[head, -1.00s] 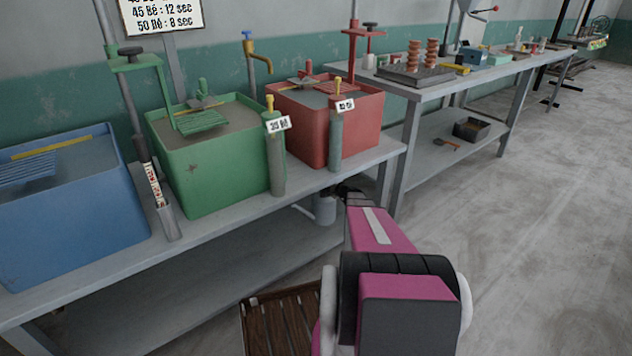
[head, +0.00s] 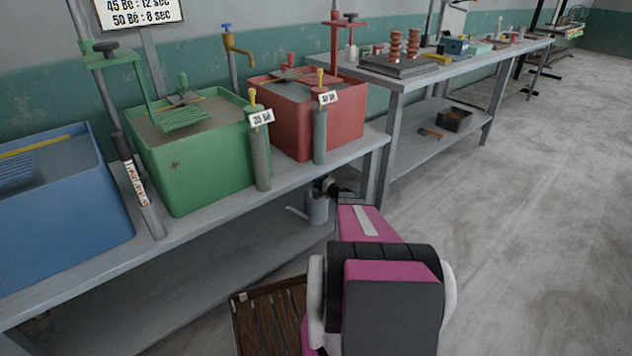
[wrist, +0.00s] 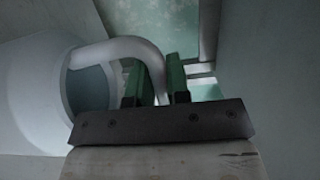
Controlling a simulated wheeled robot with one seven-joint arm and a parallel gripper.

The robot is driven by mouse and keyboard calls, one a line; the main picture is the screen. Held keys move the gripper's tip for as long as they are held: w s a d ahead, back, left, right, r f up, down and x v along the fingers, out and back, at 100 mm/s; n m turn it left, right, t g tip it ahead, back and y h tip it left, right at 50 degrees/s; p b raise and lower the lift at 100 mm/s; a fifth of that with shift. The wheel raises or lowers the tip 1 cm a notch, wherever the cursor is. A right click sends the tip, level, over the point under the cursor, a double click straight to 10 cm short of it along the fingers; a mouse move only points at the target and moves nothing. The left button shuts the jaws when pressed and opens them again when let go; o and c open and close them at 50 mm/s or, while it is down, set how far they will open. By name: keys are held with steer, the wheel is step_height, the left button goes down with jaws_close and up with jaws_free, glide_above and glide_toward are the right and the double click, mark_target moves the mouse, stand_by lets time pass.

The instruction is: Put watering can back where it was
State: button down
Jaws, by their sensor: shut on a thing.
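The watering can (head: 317,211) is a grey metal can with a long spout pointing left. In the head view it is below the bench top, in front of the bench's right end. My gripper (head: 335,190) is at its right side, partly hidden behind my pink arm. In the wrist view, the can's pale curved handle (wrist: 125,50) runs between the two green fingers of my gripper (wrist: 156,82), which is shut on it. The can's round body and dark opening show at the left. I cannot tell whether the can's base touches the lower shelf.
The bench (head: 205,207) carries a blue tub (head: 60,225), a green tub (head: 200,160) and a red tub (head: 345,120). Its lower shelf (head: 190,265) looks clear. A slatted wooden board (head: 268,318) lies low in front. Open floor is at the right.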

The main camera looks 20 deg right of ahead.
steer(key=c, duration=1.4)
jaws_free()
steer(key=shift+f, duration=0.1)
steer(key=shift+c, duration=0.2)
steer(key=o, duration=0.3)
steer(key=shift+o, duration=0.2)
steer(key=shift+r, duration=0.2)
steer(key=v, duration=1.2)
